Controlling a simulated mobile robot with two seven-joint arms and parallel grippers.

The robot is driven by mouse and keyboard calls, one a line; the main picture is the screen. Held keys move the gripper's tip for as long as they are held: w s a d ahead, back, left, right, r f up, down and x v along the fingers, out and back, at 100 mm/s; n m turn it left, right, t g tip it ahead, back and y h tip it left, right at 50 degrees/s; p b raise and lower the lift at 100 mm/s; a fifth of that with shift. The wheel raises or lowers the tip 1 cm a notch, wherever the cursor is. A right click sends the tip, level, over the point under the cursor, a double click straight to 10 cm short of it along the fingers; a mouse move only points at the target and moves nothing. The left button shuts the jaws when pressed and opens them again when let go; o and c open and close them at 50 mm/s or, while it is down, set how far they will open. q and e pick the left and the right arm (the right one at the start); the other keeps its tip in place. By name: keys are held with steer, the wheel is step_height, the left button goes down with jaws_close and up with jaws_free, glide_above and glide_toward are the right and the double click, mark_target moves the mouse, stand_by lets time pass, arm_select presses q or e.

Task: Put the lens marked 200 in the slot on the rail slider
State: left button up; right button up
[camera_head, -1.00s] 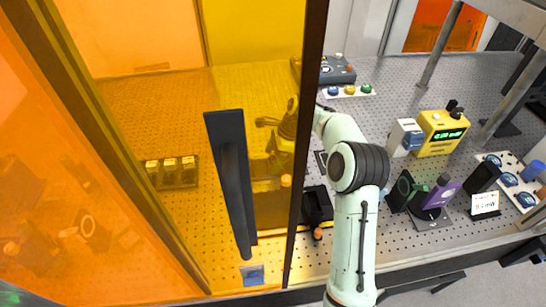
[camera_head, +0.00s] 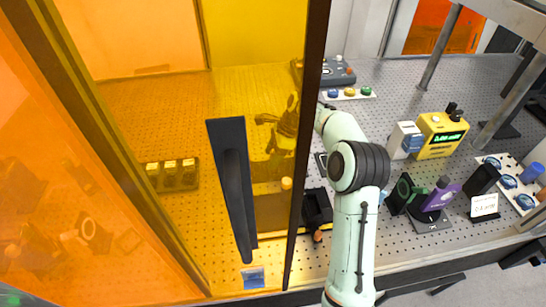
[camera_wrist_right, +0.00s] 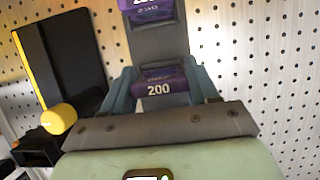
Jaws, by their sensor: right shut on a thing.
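My right gripper (camera_head: 281,140) shows through the yellow panel in the head view, past the dark door post. In the right wrist view my right gripper (camera_wrist_right: 162,78) is shut on a purple lens (camera_wrist_right: 158,87) marked 200, its label facing the camera. A second purple marked surface (camera_wrist_right: 148,12) shows at the top of that view; I cannot tell whether it is a reflection. The perforated table shows around the lens. The slider's slot cannot be made out. My left gripper is not in view.
A dark door post (camera_head: 308,120) and a black handle (camera_head: 231,185) stand in front of the work area. A rack (camera_head: 172,174) of several small items stands behind the orange panel. A yellow meter (camera_head: 440,133) and a purple item (camera_head: 441,192) stand at the right.

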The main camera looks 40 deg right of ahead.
steer(key=shift+r, duration=2.1)
steer(key=shift+s+r, duration=0.1)
steer(key=shift+s, duration=0.15)
steer(key=shift+s+a+r+b, duration=0.45)
steer(key=shift+s+r+b, duration=0.25)
steer(key=shift+s, duration=2.8)
steer(key=shift+s+a+r+b, duration=0.55)
steer(key=shift+s+b, duration=0.15)
steer(key=shift+s, duration=2.8)
steer(key=shift+s+a+r+b, duration=0.4)
steer(key=shift+s+r+b, duration=0.3)
steer(key=shift+s, duration=2.8)
steer(key=shift+f+b, duration=1.1)
steer(key=shift+f, duration=0.35)
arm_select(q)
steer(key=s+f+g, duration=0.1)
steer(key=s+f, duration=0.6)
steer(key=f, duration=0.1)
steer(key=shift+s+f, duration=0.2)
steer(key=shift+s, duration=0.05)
